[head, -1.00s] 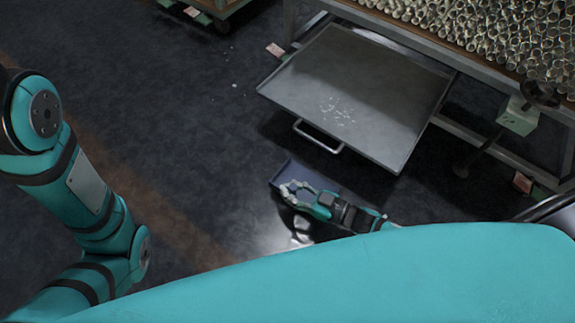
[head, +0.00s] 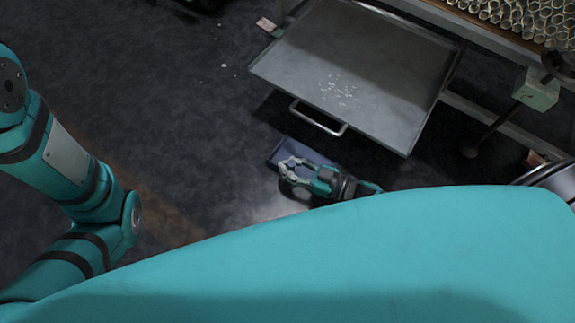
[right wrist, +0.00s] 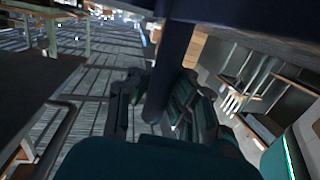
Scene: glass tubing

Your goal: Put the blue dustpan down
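The blue dustpan (head: 285,150) is just below the tray's handle in the head view, its dark blue pan partly covered by my right gripper (head: 284,170). In the right wrist view a dark blue bar, the dustpan's handle (right wrist: 173,60), runs down between the fingers of my right gripper (right wrist: 162,102). The fingers are closed around the handle. The gap between the dustpan and the floor cannot be judged. My left arm shows at the left of the head view; its gripper is outside the frame.
A grey metal tray (head: 350,65) with white shards (head: 338,92) and a front handle (head: 318,120) stands above the dustpan. A rack of glass tubes (head: 520,18) is at the top right, with a pale green box (head: 537,88) below. Dark floor (head: 180,110) lies clear to the left.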

